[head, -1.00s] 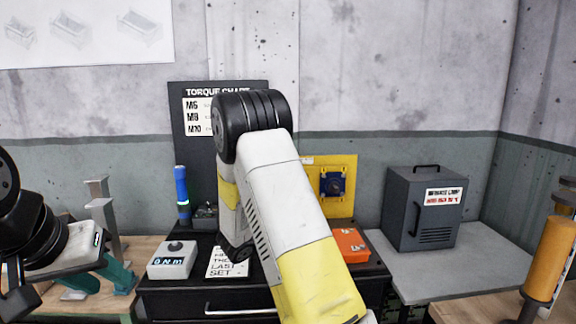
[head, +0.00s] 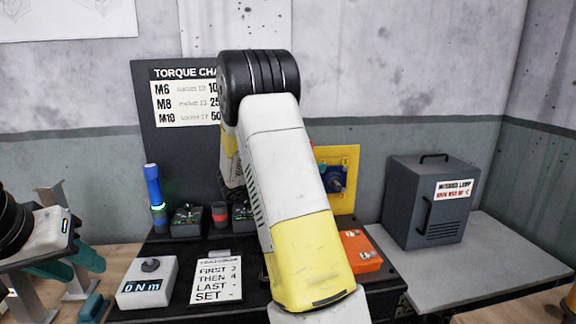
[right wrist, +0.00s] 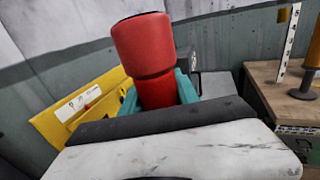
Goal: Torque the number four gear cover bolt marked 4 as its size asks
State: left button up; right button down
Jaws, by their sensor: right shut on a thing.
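My right gripper (right wrist: 160,90) is shut on a thick red cylindrical tool (right wrist: 145,45), its teal fingers on either side of it. In the head view my white and yellow right arm hides that gripper; only a sliver of red shows beside the yellow panel (head: 351,157). A dark blue cover (head: 337,181) on this panel is partly hidden, and no bolt marked 4 can be made out. The torque chart (head: 185,98) lists M6, M8 and M10, its right part covered. My left gripper (head: 78,268) hangs open and empty at the left.
A blue tool with a green ring (head: 155,195) stands behind, near small dark holders (head: 187,220). An orange box (head: 359,251) and grey cabinet (head: 432,200) stand right.

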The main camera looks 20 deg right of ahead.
jog(key=shift+f, duration=3.1)
jog(key=shift+a+f, duration=0.1)
jog(key=shift+f, duration=1.05)
dwell(0.4)
jog(key=shift+r, duration=2.6)
